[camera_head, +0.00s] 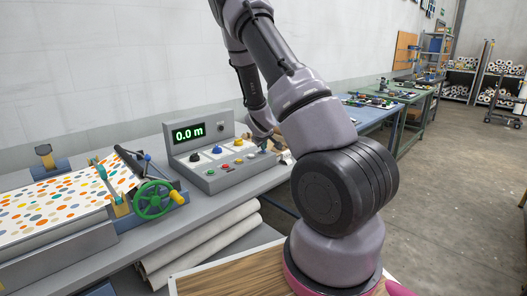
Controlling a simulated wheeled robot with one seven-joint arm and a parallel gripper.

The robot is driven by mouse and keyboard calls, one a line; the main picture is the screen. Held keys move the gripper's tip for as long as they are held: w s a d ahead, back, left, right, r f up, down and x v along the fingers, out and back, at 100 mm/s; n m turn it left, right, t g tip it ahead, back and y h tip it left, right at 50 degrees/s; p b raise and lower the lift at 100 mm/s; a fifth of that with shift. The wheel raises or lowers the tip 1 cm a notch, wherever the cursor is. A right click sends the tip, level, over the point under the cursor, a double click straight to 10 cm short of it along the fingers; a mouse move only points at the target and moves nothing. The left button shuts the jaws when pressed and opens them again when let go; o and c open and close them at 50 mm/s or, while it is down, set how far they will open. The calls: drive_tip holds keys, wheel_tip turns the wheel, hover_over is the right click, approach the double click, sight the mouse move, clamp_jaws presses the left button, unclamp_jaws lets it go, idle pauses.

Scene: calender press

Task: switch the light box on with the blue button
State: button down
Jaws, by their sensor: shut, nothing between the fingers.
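A grey control box (213,184) stands on the bench in the middle of the view, its display lit with "0.0 m". A blue round control (217,149) sits on a white plate on its sloped face. My gripper (262,147) is at the right end of the control box, pointing down, to the right of the blue control and apart from it. It is shut and empty, small in the view, and its fingertips are partly hard to make out. What lies right behind my gripper and arm is hidden. I cannot identify a light box for sure.
Paper rolls (205,238) lie below the bench edge. More benches (375,113) stand behind, with open floor at right.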

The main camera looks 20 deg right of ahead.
sight(264, 154)
drive_tip(key=shift+r, duration=0.4)
idle(0.4)
wheel_tip(264, 154, up, 6)
idle(0.6)
idle(0.3)
